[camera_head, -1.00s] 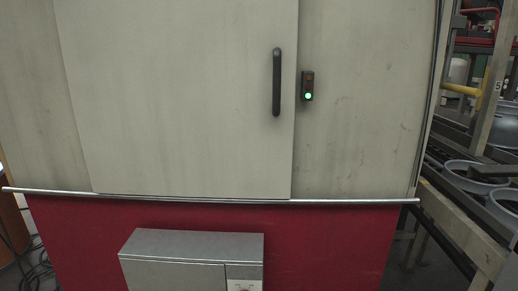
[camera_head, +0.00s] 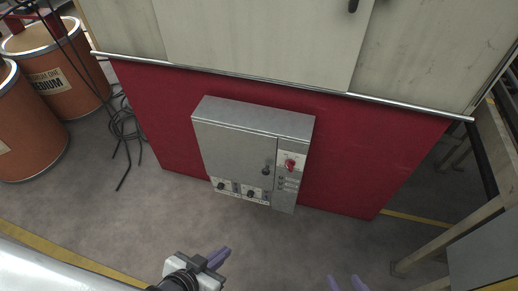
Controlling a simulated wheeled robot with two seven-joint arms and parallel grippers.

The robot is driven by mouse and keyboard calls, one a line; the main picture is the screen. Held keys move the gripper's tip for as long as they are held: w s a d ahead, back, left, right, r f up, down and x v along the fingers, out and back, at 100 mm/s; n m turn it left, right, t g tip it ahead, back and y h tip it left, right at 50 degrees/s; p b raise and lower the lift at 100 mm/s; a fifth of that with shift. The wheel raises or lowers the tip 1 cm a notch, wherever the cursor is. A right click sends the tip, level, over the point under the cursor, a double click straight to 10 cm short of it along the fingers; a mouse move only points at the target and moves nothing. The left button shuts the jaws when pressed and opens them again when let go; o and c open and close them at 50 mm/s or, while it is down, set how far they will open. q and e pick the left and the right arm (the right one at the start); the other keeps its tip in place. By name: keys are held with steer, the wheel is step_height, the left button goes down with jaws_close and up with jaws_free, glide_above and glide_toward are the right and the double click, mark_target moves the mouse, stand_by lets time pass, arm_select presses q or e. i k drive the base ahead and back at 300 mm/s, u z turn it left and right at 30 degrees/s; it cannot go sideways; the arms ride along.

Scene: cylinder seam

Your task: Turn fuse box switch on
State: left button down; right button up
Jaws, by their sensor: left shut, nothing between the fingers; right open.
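The grey metal fuse box (camera_head: 232,145) is fixed low on the red panel, left of centre. A red switch (camera_head: 290,165) sits on a pale plate on its right-hand column. It is too small to tell whether it is on or off. A black handle (camera_head: 266,171) is on the box's door, with dark knobs (camera_head: 250,194) along the bottom. My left gripper (camera_head: 222,256) is shut and empty, in front of and below the box. My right gripper (camera_head: 347,283) is open at the bottom edge, mostly out of frame. Neither gripper touches the box.
Orange-brown drums (camera_head: 62,88) and black cables (camera_head: 122,125) are at the left. A metal frame (camera_head: 460,225) stands at the right. The floor (camera_head: 150,212) in front of the box is clear. A cream cabinet wall (camera_head: 260,40) rises above the red panel (camera_head: 355,145).

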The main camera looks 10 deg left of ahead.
mark_target(289, 164)
steer(key=z, duration=1.6)
steer(key=k, duration=1.25)
steer(key=u, duration=1.95)
steer(key=i, duration=0.5)
steer(key=u, duration=0.05)
